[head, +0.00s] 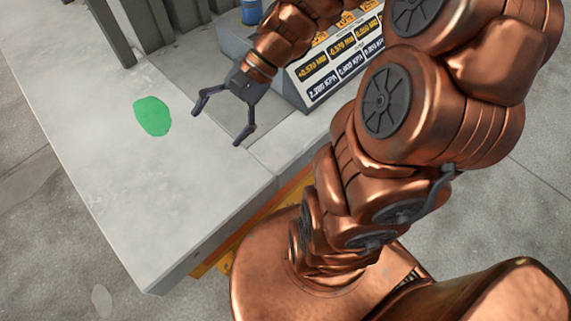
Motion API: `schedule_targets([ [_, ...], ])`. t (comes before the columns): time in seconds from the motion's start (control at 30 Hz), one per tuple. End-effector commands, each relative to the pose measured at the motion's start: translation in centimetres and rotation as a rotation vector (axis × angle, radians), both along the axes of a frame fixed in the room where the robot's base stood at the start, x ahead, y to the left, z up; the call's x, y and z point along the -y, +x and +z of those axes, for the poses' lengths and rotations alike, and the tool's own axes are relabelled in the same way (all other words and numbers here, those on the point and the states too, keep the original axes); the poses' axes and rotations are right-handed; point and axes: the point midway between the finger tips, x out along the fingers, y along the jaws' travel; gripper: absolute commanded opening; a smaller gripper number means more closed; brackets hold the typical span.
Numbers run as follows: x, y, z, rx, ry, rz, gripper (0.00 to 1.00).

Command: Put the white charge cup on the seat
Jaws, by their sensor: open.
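My gripper (219,127) hangs over the pale grey table with its two dark fingers spread wide and nothing between them. I cannot make out a white charge cup in this view; my copper arm hides much of the right side. A flat green patch (152,116) lies on the table to the left of my gripper, apart from it. I cannot tell whether that patch is the seat.
A sloped display panel (330,68) with several yellow and white readouts stands right of my gripper. A blue object (251,11) is behind it at the top. Dark grey upright posts (110,35) stand at the back left. The table's (150,215) front left is clear.

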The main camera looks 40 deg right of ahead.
Motion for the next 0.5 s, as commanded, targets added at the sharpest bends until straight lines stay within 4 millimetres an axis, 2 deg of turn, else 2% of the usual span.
schedule_targets([
  [0.07,-1.2,-2.6,-0.4,0.03,-0.095,0.134,0.88],
  [0.2,-1.6,-6.7,-1.0,0.084,-0.255,0.351,0.88],
  [0.37,-0.4,-10.5,-1.4,0.15,-0.433,0.58,0.88],
  [0.5,1.5,-13.1,-1.4,0.2,-0.572,0.753,0.88],
])
